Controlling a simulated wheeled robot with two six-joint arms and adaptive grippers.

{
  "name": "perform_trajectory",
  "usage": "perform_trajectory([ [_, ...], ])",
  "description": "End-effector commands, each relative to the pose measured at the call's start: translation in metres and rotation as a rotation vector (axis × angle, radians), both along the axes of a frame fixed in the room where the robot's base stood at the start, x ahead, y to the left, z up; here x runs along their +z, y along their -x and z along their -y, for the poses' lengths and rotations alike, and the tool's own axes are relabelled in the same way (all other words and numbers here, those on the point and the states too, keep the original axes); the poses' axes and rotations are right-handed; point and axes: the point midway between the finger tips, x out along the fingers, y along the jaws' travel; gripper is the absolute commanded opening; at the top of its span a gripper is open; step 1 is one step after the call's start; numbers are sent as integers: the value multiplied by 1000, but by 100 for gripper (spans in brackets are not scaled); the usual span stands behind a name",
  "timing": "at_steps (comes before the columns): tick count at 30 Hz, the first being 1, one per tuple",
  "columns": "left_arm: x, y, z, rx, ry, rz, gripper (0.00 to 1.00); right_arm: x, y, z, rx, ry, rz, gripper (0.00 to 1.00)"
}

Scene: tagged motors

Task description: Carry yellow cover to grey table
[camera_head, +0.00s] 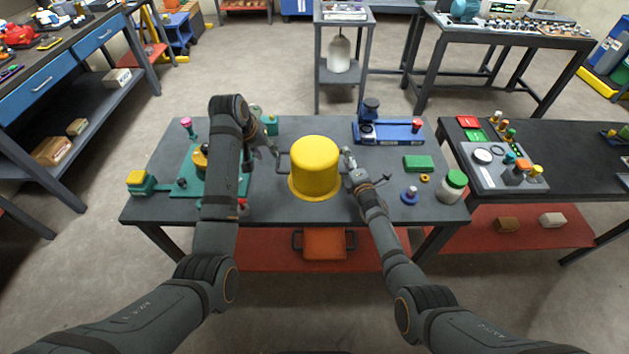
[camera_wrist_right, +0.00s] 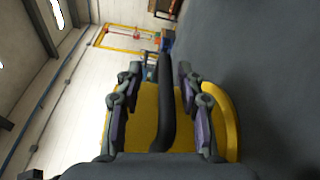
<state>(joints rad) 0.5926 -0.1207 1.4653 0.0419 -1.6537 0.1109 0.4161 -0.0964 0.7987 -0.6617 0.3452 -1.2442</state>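The yellow cover (camera_head: 315,165), a domed cylinder with a wide brim, stands upright on the dark grey middle table (camera_head: 320,217). A dark handle (camera_head: 283,163) sticks out on its left side. My left gripper (camera_head: 275,150) is at that handle; its fingers are too small to tell open from shut. My right gripper (camera_head: 347,158) is at the cover's right side. In the right wrist view, its fingers (camera_wrist_right: 163,110) stand open on both sides of a black handle (camera_wrist_right: 166,105), with gaps visible. The yellow cover (camera_wrist_right: 222,115) is behind them.
A green board (camera_head: 188,180) with parts lies left of the cover. A blue fixture (camera_head: 388,133), a green block (camera_head: 418,163) and a white jar (camera_head: 452,186) are on the right. Another dark grey table (camera_head: 585,150) adjoins at right. An orange bin (camera_head: 325,243) sits below.

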Motion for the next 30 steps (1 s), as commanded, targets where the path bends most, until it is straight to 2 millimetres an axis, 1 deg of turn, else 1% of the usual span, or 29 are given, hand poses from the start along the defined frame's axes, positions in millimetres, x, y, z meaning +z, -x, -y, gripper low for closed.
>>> perform_trajectory([
  [5,0,0,0,0,0,0,34,0,23,6,-1,2,0,38],
  [12,0,0,0,0,0,0,34,2,74,19,-2,3,-2,38],
  [15,0,0,0,0,0,0,34,4,92,24,-2,2,-1,38],
  [18,0,0,0,0,0,0,34,5,105,28,-2,2,0,38],
  [22,0,0,0,0,0,0,34,6,112,30,-1,1,0,38],
  [30,0,0,0,0,0,0,34,7,112,30,-1,1,0,38],
])
